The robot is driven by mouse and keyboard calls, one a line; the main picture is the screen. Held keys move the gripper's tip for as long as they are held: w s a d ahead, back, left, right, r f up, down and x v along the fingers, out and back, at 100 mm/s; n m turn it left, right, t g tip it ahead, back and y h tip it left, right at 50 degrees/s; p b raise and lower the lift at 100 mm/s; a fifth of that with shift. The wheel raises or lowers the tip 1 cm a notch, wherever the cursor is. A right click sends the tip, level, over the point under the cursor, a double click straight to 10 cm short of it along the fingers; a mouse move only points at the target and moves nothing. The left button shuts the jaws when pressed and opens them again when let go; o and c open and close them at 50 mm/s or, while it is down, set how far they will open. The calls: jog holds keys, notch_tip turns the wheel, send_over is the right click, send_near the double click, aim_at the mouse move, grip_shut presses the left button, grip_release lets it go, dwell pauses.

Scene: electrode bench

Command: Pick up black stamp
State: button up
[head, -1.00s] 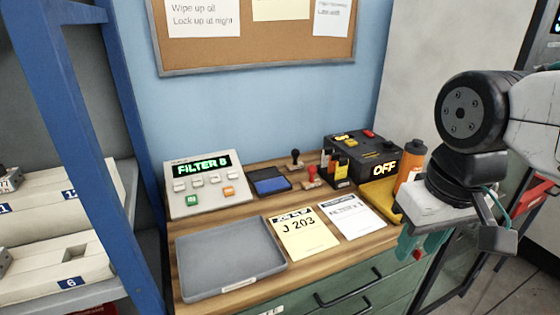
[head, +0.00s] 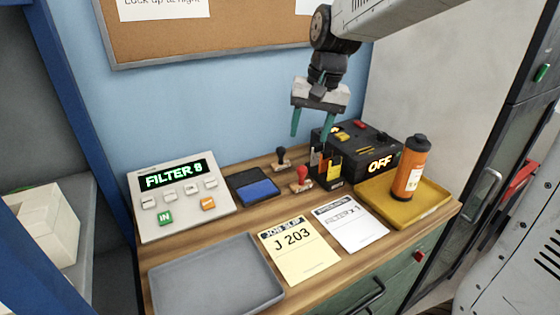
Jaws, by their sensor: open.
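The black stamp (head: 282,158) stands upright on the wooden bench top, between the blue ink pad and the red stamp. Its dark knob handle points up. My gripper (head: 310,130) hangs above the back of the bench, fingers pointing down, higher than the black stamp and a little to its right in the picture. Its two green fingers are apart with nothing between them. The right finger partly overlaps the black box behind.
A red stamp (head: 301,178) and a pen holder (head: 326,170) stand close to the right. The ink pad (head: 254,187) lies left. A black box (head: 358,152) showing OFF, an orange bottle (head: 411,170) on a yellow tray (head: 430,208), and a grey tray (head: 215,278) flank the papers.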

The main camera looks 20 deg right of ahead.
jog(key=w+f+m, duration=0.2)
jog(key=w+f, duration=0.3)
jog(key=w, duration=0.7)
jog(key=y, duration=0.1)
send_over(281, 158)
jog(key=d, duration=0.1)
jog(key=shift+m, duration=0.3)
jog(key=x, duration=0.3)
jog(key=d+x, duration=0.1)
jog(key=shift+s+f, duration=0.2)
jog(key=shift+f, duration=0.25)
jog(key=x, duration=0.6)
jog(key=shift+d, duration=0.15)
jog(key=c, duration=1)
